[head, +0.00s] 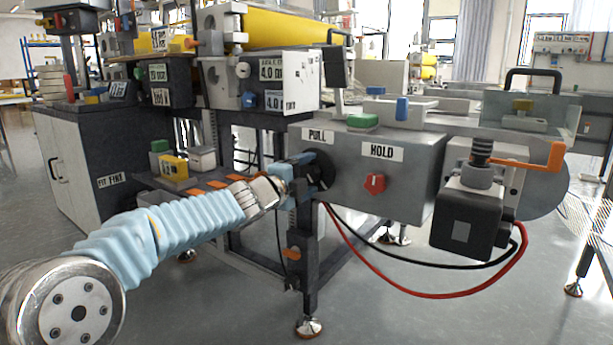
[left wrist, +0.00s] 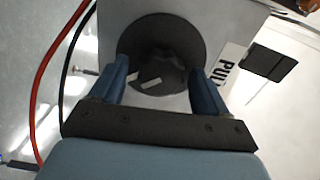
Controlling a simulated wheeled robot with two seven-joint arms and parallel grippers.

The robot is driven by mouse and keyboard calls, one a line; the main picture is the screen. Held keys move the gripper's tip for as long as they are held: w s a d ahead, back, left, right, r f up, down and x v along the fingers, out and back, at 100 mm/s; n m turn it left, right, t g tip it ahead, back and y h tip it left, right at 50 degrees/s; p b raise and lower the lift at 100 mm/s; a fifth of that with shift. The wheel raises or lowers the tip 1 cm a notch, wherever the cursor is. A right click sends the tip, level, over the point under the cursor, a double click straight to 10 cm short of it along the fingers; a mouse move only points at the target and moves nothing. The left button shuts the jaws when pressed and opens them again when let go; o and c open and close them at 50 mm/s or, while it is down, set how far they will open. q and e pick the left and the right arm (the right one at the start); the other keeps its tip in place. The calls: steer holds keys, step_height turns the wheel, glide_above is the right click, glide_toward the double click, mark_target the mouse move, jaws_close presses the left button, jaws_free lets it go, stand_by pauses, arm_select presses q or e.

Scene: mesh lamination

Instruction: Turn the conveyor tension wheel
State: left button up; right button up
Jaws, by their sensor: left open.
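The tension wheel is a black round disc (head: 322,169) with a black knob at its centre, on the grey conveyor side panel by the PULL label (head: 317,135). In the left wrist view the disc (left wrist: 165,25) and its knob (left wrist: 163,72), with a pale mark, are seen face on. My left gripper (head: 300,165) is at the wheel. In the left wrist view its two blue fingers (left wrist: 160,68) are open, one on each side of the knob. I cannot tell whether they touch it. My right gripper is not in view.
A red knob (head: 374,183) sits under the HOLD label (head: 382,151), right of the wheel. A black motor box (head: 467,215) with an orange handle (head: 545,160) stands further right. Red and black cables (head: 415,292) hang below. A yellow roller (head: 290,29) is above.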

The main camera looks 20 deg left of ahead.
arm_select(q)
steer(key=v, duration=1.3)
steer(key=shift+s, duration=0.4)
steer(key=d+f+n+g+y, duration=0.1)
steer(key=d+f+n+g, duration=0.2)
steer(key=f, duration=1)
steer(key=s+d+f+n+g, duration=0.15)
steer(key=f+n, duration=0.45)
steer(key=f, duration=0.7)
steer(key=d+f+n+g+y, duration=0.1)
steer(key=d+f+n+g, duration=0.25)
steer(key=f, duration=0.95)
steer(key=s+d+f+n+g, duration=0.2)
steer(key=s+f+n+g, duration=0.25)
steer(key=s+f, duration=0.7)
steer(key=s+d+f+n+g, duration=0.2)
steer(key=s+f+n+g, duration=0.3)
steer(key=s+f, duration=0.6)
step_height(320, 180, up, 16)
steer(key=n+t+p, duration=0.1)
steer(key=p, duration=1.4)
steer(key=shift+s+d, duration=0.4)
steer(key=shift+s, duration=0.05)
